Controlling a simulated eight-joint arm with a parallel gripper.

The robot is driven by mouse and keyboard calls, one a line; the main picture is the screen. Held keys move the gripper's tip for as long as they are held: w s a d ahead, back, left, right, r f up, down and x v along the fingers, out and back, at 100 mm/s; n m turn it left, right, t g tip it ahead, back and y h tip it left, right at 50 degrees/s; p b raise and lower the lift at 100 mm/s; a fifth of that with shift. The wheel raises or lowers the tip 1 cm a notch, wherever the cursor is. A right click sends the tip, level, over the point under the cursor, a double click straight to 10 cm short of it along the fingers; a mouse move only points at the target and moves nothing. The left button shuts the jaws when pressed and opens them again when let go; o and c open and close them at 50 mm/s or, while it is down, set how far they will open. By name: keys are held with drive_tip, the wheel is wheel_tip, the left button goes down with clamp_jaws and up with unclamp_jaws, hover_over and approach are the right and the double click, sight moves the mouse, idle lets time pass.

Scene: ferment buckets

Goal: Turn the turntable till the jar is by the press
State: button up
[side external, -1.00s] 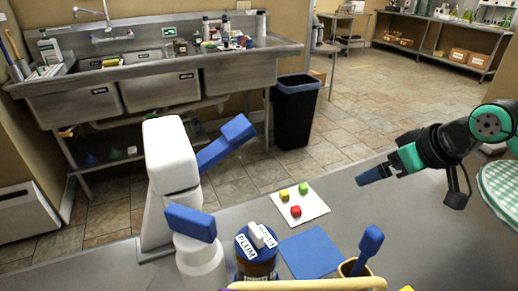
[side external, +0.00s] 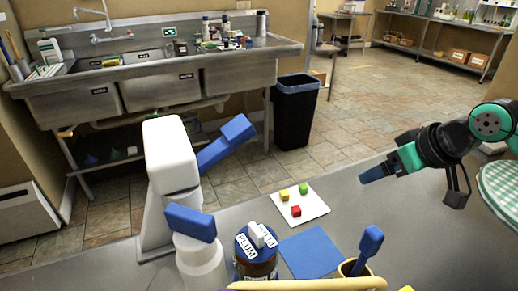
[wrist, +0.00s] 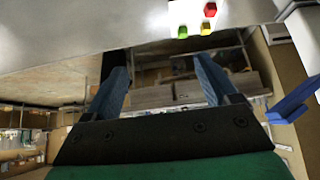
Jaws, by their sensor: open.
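A jar (side external: 256,258) labelled PLUM, with a blue lid and a white block on top, stands at the bottom centre of the side view. Its lower part is cut off or hidden by a tan curved bar. A white upright device with blue levers (side external: 172,155), which looks like the press, stands just left of it. I cannot make out the turntable for certain. My gripper (side external: 374,174) is open and empty above the grey table, right of the jar and well apart from it. Its two blue fingers show in the wrist view (wrist: 161,64).
A white board (side external: 312,210) holds red, yellow and green cubes. A blue mat (side external: 310,252) lies in front of it. A cup (side external: 348,268) with a blue-handled tool stands at the front. A green checked round surface (side external: 502,190) is at the right edge. The table between board and gripper is clear.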

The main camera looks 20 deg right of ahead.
drive_tip(key=w+a+r, duration=0.1)
drive_tip(key=a, duration=0.1)
drive_tip(key=w+a+r+n+g, duration=0.1)
drive_tip(key=a+r, duration=0.1)
drive_tip(key=w+a+r+n+y, duration=0.1)
drive_tip(key=a, duration=0.1)
drive_tip(key=shift+a+r+g, duration=0.1)
drive_tip(key=shift+r+g, duration=0.3)
drive_tip(key=c, duration=0.3)
wheel_tip(320, 180, up, 6)
drive_tip(key=n+g+h, duration=0.1)
drive_tip(key=n+g, duration=0.4)
drive_tip(key=n, duration=0.2)
hover_over(188, 213)
drive_tip(key=shift+f, duration=2.75)
